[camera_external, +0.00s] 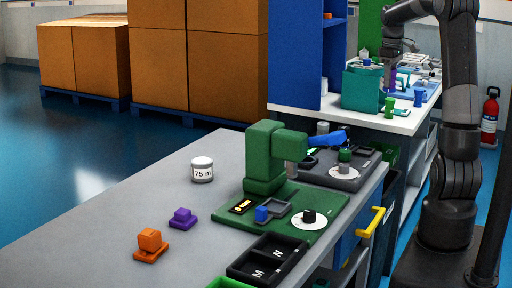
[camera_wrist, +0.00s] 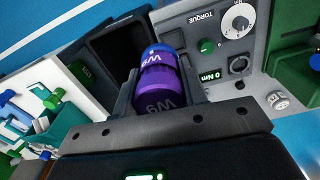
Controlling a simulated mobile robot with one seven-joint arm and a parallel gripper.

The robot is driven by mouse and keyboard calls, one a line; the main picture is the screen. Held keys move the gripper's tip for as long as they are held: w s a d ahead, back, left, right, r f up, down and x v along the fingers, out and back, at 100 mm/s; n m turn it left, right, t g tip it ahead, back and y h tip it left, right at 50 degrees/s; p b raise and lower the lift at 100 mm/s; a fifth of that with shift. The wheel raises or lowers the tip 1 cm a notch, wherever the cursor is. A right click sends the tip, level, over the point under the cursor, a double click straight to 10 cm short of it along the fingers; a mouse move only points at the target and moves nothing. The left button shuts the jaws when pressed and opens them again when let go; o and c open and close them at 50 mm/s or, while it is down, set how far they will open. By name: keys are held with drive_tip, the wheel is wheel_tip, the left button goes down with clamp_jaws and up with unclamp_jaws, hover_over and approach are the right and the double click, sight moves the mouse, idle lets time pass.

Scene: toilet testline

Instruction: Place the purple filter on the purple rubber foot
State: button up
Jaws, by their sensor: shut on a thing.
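My gripper (camera_wrist: 158,82) is shut on a purple cylinder (camera_wrist: 156,100) with lettering on its side, in the wrist view. A blue cylinder (camera_wrist: 157,54) with lettering shows right at its far end; I cannot tell if they are joined. I cannot confirm that the purple cylinder is the filter. In the external view my gripper (camera_external: 389,60) is small, over the far white bench beside a teal bin. A purple piece (camera_external: 182,218) with a flat base and a raised block sits on the grey table, far from my gripper; it may be the rubber foot.
An orange piece (camera_external: 150,243) and a white jar (camera_external: 202,169) stand on the grey table. A green press-like fixture (camera_external: 265,160) rises near its right side. Black trays (camera_external: 268,258) lie at the front. The teal bin (camera_external: 361,88) is on the far bench. The table's left part is clear.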

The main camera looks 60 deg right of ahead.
drive_tip(key=w+a+n, duration=0.9)
drive_tip(key=w+a, duration=1.4)
drive_tip(key=w, duration=0.3)
drive_tip(key=n, duration=0.8)
hover_over(182, 211)
drive_tip(key=f, duration=1.8)
drive_tip(key=shift+d, duration=0.25)
drive_tip(key=shift+a+f, duration=0.1)
drive_tip(key=shift+a, duration=0.1)
drive_tip(key=shift+f, duration=2)
